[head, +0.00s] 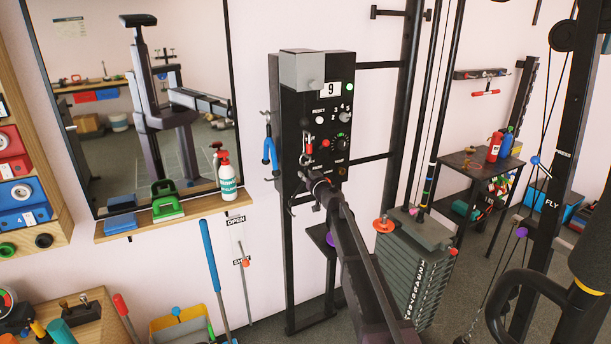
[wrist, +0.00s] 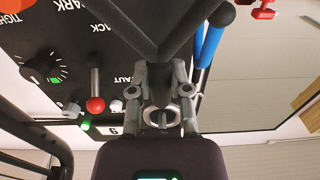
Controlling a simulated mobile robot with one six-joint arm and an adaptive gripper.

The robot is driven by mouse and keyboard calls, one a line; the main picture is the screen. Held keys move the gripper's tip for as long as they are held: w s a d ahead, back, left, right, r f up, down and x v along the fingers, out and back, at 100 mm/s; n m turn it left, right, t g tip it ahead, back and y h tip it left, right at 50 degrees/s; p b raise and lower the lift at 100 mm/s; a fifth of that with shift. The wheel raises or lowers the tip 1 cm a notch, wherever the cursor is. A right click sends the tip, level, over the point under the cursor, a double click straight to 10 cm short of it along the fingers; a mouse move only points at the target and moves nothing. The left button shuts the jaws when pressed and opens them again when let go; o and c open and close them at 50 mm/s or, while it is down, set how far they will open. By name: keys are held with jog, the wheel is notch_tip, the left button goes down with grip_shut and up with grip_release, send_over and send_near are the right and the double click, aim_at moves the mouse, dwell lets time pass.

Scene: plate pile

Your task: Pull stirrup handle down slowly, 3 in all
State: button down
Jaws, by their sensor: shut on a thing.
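My gripper (head: 316,182) is in front of the lower part of a black control panel (head: 318,110). In the wrist view, which is upside down, its fingers (wrist: 160,78) are shut at the point of a dark V-shaped piece, which looks like the stirrup handle (wrist: 190,36). A metal ring (wrist: 160,115) shows between the fingers. In the head view I cannot pick the handle out against the dark panel and gripper.
The panel display (head: 331,89) reads 9. A red-knobbed lever (wrist: 95,104) and a dial (wrist: 42,70) are close beside the gripper. Blue-handled pliers (head: 270,150) hang left of the panel. A weight stack (head: 408,265) stands to the right. A shelf (head: 172,219) is below the mirror.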

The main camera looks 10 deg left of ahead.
aim_at(305, 154)
jog(key=shift+r+p, duration=1.15)
jog(key=shift+p, duration=0.05)
jog(key=shift+r, duration=0.1)
jog(key=shift+r+p, duration=1.05)
jog(key=shift+p, duration=0.1)
jog(key=shift+r+p, duration=1.2)
